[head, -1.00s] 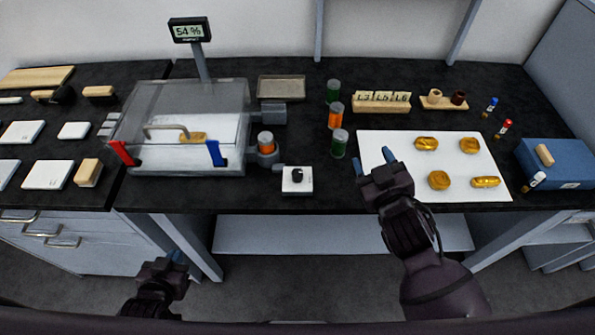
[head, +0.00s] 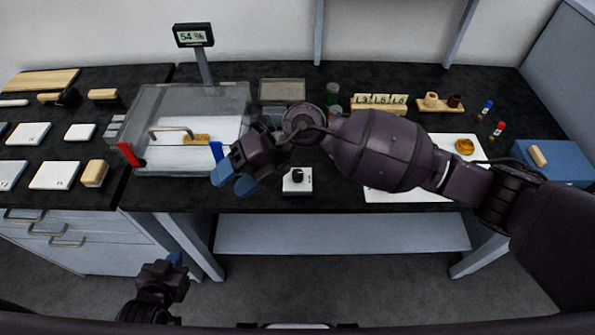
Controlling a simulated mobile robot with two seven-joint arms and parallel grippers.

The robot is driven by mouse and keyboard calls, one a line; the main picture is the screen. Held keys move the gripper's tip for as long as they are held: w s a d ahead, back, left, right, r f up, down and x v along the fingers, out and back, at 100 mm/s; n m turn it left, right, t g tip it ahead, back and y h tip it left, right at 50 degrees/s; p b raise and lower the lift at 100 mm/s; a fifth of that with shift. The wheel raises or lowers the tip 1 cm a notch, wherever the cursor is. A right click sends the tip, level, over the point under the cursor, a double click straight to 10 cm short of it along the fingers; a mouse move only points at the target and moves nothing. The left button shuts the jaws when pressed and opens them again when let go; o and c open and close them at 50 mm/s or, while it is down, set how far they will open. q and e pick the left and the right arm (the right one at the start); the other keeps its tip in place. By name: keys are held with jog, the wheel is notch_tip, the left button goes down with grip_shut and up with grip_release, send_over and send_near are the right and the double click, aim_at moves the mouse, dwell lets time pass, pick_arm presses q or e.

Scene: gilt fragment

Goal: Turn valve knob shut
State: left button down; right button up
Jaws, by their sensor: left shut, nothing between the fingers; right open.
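A small white box (head: 298,187) with a black knob (head: 297,174) on top sits near the front edge of the bench, right of the clear chamber. My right gripper (head: 234,180) is open, its blue fingertips in front of the chamber's right front corner, left of the knob and apart from it. My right arm passes behind and above the box. The orange-topped fitting on the chamber's right side is hidden behind my gripper. My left gripper (head: 173,259) is shut and empty, low at the left, below the bench front.
The clear chamber (head: 160,105) has red (head: 130,154) and blue (head: 217,152) clamps and a display (head: 193,35) reading 54 %. A metal tray (head: 282,90) stands behind.

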jog(key=w+d+f+n+t+h, duration=0.1)
jog(key=w+d+f+t+h, duration=0.15)
jog(key=w+d+h, duration=0.2)
jog(key=t+h, duration=0.2)
jog(key=h, duration=0.5)
send_over(298, 173)
jog(key=shift+y, duration=0.25)
notch_tip(298, 173, down, 10)
jog(key=shift+f+p, duration=0.15)
jog(key=shift+p, duration=0.6)
jog(key=c, duration=0.9)
